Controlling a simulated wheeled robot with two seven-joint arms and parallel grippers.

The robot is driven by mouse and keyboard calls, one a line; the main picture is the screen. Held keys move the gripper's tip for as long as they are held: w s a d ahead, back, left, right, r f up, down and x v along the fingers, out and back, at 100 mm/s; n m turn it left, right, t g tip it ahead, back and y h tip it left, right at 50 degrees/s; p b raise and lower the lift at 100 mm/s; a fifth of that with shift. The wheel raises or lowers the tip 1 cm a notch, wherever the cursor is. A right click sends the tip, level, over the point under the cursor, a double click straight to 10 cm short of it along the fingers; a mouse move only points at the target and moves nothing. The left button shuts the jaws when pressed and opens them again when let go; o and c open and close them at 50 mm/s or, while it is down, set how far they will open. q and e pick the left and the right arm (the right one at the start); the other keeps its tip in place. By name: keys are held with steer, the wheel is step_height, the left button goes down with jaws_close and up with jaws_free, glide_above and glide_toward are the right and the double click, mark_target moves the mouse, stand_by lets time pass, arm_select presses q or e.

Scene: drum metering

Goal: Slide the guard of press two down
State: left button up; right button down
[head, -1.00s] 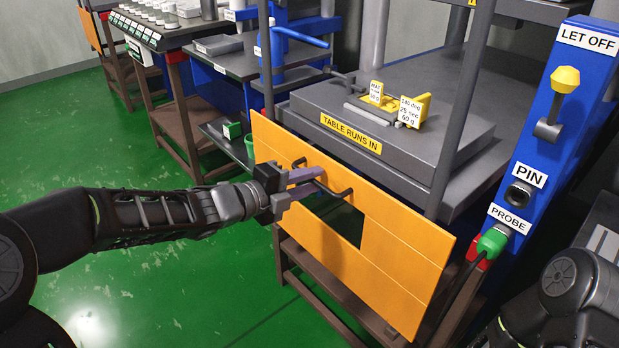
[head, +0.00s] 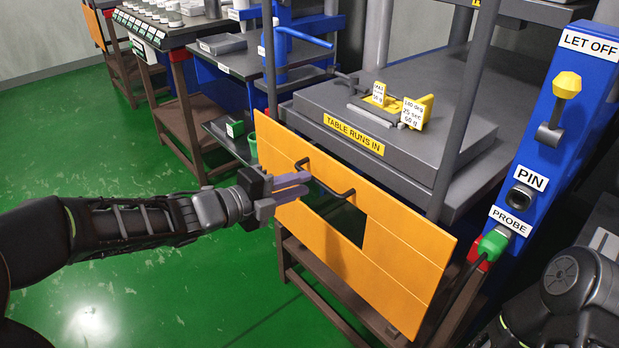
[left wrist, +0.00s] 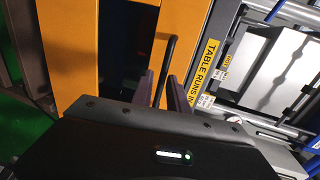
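The guard is an orange panel (head: 400,235) with a dark window, on the front of the press. Its upper edge lies below the yellow "TABLE RUNS IN" label (head: 353,134), leaving the grey table block open above it. A black bar handle (head: 325,182) is fixed across the guard; it also shows in the left wrist view (left wrist: 168,60). My right gripper is out of view.
A blue post (head: 560,130) with a yellow-knobbed lever, PIN socket and green PROBE plug (head: 493,243) stands at the right. Yellow blocks with a card (head: 412,112) sit on the table block. Another bench (head: 250,60) stands behind. Green floor is clear at left.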

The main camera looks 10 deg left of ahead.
arm_select(q)
steer(key=shift+p+v, duration=0.3)
steer(key=shift+v, duration=1.6)
step_height(320, 180, down, 22)
steer(key=n+g+y, duration=0.2)
steer(key=n+y, duration=0.4)
steer(key=n, duration=1.5)
steer(key=s+d+f+n+g, duration=0.3)
steer(key=s+d+f+g, duration=0.15)
steer(key=s+f, duration=0.75)
steer(key=s+d+f+n+g, duration=0.45)
steer(key=s+f, duration=0.55)
steer(key=s, duration=0.4)
step_height(320, 180, up, 21)
steer(key=p, duration=2.1)
steer(key=shift+a+m+p, duration=0.2)
steer(key=shift+m+p, duration=0.1)
steer(key=shift+m, duration=0.05)
